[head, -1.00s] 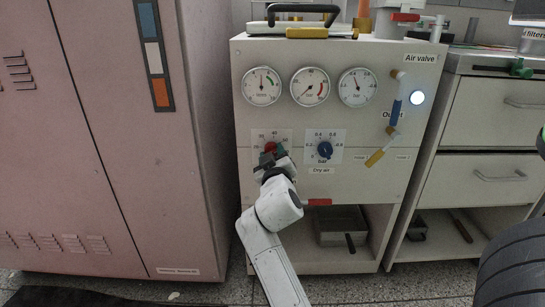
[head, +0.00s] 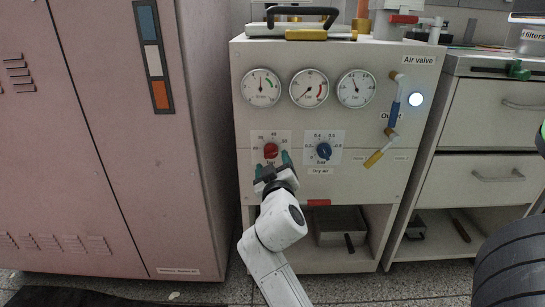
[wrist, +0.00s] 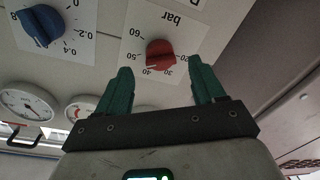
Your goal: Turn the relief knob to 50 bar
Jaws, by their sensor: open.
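The red knob (head: 270,151) sits on a white dial plate on the front of the pale cabinet, left of a blue knob (head: 323,151). In the wrist view, the red knob (wrist: 160,52) appears upside down, with numbers from 20 to 60 around it and "bar" printed on its plate. I cannot read its pointer setting surely. My gripper (head: 272,166) is open and empty, just below and in front of the red knob. In the wrist view, its green fingers (wrist: 160,80) stand apart on either side of the knob, clear of it.
Three round gauges (head: 309,88) are in a row above the knobs. A pink cabinet (head: 110,150) stands close on the left. An open shelf holds a metal tray (head: 340,226).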

